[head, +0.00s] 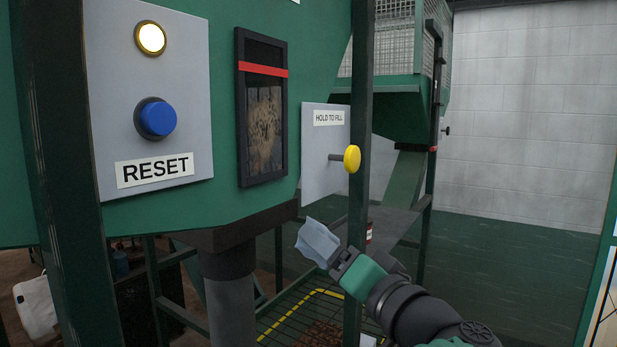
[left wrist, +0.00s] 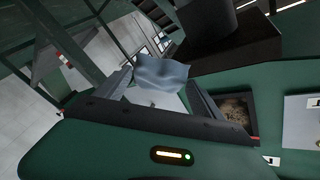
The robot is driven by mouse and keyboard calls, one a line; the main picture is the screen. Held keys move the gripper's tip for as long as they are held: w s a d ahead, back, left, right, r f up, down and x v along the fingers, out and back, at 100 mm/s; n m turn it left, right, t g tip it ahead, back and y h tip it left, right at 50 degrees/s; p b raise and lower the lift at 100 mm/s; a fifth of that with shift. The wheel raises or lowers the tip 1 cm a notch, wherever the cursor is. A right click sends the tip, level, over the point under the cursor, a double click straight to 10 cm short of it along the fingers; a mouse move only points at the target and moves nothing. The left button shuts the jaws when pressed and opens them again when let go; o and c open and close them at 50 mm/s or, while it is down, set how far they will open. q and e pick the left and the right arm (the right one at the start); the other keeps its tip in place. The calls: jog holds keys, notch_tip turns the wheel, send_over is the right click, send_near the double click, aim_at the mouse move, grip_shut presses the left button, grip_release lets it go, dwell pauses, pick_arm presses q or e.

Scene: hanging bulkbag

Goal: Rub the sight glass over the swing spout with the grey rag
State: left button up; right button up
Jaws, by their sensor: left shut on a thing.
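The sight glass (head: 264,130) is a tall dark-framed window on the green body, with a red bar across its upper part and mottled brown behind or on the pane. A dark grey spout (head: 228,285) hangs below it. My left gripper (head: 335,262) is shut on the pale blue-grey rag (head: 317,243), below and right of the glass and apart from it. In the left wrist view the rag (left wrist: 160,78) sticks out between the fingertips, and the sight glass (left wrist: 237,108) is at the right, partly behind a finger. My right gripper is not in view.
A green post (head: 358,200) stands close to my gripper, beside the yellow HOLD TO FILL knob (head: 352,159). Left of the glass is a panel with a blue RESET button (head: 157,118) and a lit lamp (head: 150,38). A grated floor with yellow edging (head: 300,310) lies below.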

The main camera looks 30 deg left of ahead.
pick_arm(q)
jog(key=s+d+r+n+g+y+p, duration=0.1)
jog(key=s+d+r+y+p, duration=0.1)
jog(key=s+r, duration=0.5)
jog(key=s+d+r+n+g+y+p, duration=0.1)
jog(key=s+d+r+g+y, duration=0.1)
jog(key=r, duration=0.9)
jog(key=a, duration=0.5)
jog(key=w+a+f, duration=0.1)
jog(key=a, duration=0.2)
jog(key=shift+a, duration=0.15)
jog(key=shift+a+p, duration=0.15)
jog(key=shift+p, duration=0.15)
jog(key=shift+s+a, duration=0.2)
jog(key=shift+a, duration=0.05)
jog(key=shift+b, duration=0.3)
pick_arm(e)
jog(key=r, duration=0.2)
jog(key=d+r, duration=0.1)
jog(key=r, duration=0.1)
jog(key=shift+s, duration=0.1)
pick_arm(q)
jog(key=shift+w+r, duration=0.1)
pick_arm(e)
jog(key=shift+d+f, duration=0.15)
